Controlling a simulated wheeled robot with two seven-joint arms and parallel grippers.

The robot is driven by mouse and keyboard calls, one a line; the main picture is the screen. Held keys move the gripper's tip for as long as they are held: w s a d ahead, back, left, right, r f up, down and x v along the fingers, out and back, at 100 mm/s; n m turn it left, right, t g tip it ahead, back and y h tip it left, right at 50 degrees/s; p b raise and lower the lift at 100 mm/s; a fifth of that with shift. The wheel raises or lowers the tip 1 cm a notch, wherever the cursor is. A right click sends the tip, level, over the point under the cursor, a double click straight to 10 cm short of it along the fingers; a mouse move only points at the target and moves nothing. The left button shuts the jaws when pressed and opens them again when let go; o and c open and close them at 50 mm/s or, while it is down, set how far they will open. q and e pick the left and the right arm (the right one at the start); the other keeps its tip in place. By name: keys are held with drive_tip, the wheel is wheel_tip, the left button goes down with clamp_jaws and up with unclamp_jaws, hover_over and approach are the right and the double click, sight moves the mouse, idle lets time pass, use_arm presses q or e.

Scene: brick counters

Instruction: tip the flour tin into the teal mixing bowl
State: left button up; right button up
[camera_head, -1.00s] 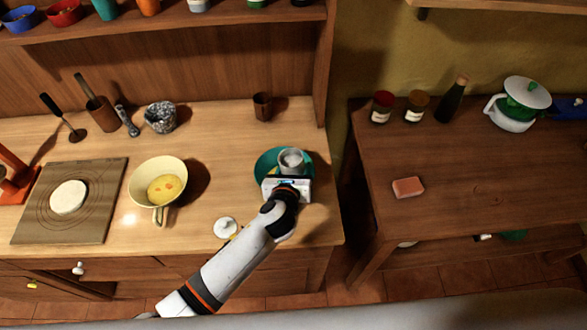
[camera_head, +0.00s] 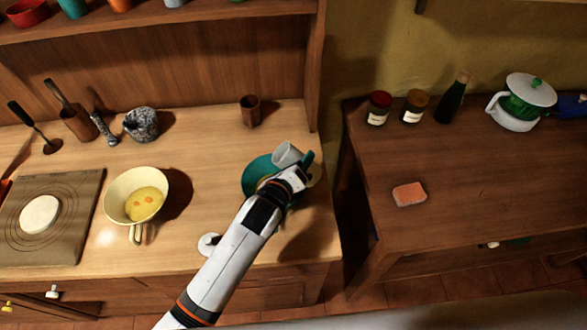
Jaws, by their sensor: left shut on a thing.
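The teal mixing bowl (camera_head: 256,174) stands near the right end of the light wooden counter, partly covered by my left arm and gripper. My left gripper (camera_head: 299,169) is shut on the flour tin (camera_head: 286,153), a pale grey metal cylinder. The tin is tilted above the right side of the bowl. A small pale patch shows in the bowl beside the gripper, but I cannot tell whether it is flour. The inside of the tin is not clear. My right gripper is not in view.
A white knobbed lid (camera_head: 209,244) lies at the counter's front, partly behind my arm. A cream bowl with yellow contents (camera_head: 136,195) stands left. A brown cup (camera_head: 250,111) stands behind the teal bowl. A gap separates this counter from the dark table (camera_head: 450,190).

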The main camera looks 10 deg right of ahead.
sight(286, 163)
use_arm(q)
drive_tip(key=shift+s+n+h+b, duration=0.1)
drive_tip(key=shift+n+h+b, duration=0.2)
drive_tip(key=shift+n+b, duration=0.1)
drive_tip(key=shift+r+n+b, duration=0.2)
drive_tip(key=shift+n+b, duration=0.1)
drive_tip(key=shift+b, duration=0.05)
drive_tip(key=n+h+b, duration=0.1)
drive_tip(key=b, duration=0.1)
drive_tip(key=r+n+h+b, duration=0.1)
drive_tip(key=n+b, duration=0.1)
drive_tip(key=shift+r+t, duration=0.1)
drive_tip(key=shift+t, duration=0.3)
drive_tip(key=r+n+h+b, duration=0.1)
drive_tip(key=n, duration=0.1)
drive_tip(key=a+r+n+t+b, duration=0.1)
drive_tip(key=n, duration=0.1)
drive_tip(key=shift+h, duration=0.4)
drive_tip(key=shift+r+n, duration=0.2)
drive_tip(key=shift+n, duration=0.1)
